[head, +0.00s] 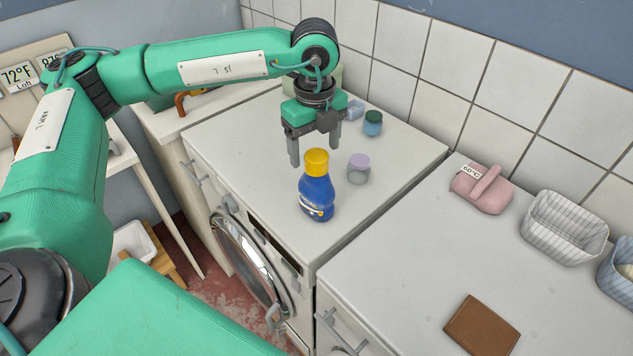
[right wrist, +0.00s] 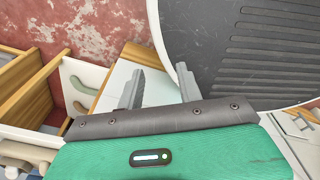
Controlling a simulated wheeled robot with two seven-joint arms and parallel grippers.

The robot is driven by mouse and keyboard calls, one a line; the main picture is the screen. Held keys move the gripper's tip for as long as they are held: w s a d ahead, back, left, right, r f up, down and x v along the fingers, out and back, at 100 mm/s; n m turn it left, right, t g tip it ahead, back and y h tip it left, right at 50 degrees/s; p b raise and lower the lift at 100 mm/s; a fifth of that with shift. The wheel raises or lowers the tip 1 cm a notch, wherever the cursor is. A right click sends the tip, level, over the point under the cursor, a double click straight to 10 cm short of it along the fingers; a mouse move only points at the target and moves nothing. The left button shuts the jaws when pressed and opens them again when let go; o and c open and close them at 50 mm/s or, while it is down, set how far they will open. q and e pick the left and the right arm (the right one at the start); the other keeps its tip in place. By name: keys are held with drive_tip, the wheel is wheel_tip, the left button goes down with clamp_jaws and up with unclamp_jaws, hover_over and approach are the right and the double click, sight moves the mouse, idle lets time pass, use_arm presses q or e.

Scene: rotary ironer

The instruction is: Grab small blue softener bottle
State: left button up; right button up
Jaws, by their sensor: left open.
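The small blue softener bottle (head: 317,196) with a yellow cap stands upright on top of the washing machine (head: 240,150), near its front edge. My left gripper (head: 315,150) is open and points down above and just behind the bottle. Its fingers appear apart from the bottle, one on the left of the cap and one on the right behind it. My right gripper (right wrist: 155,85) shows in the right wrist view with its two fingers spread and nothing between them.
A grey jar with a lilac lid (head: 358,168) stands close right of the bottle. A teal jar with a green lid (head: 373,123) stands behind.

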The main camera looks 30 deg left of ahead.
sight(317, 169)
use_arm(q)
drive_tip(key=shift+f, duration=0.55)
drive_tip(key=shift+d+f+p, duration=0.1)
drive_tip(key=shift+f+p, duration=0.2)
drive_tip(key=shift+p, duration=0.1)
wheel_tip(317, 169, down, 3)
drive_tip(key=shift+d+f+p, duration=0.1)
drive_tip(key=shift+f+p, duration=0.1)
drive_tip(key=shift+p, duration=0.75)
drive_tip(key=shift+f, duration=0.65)
drive_tip(key=shift+r, duration=0.1)
clamp_jaws()
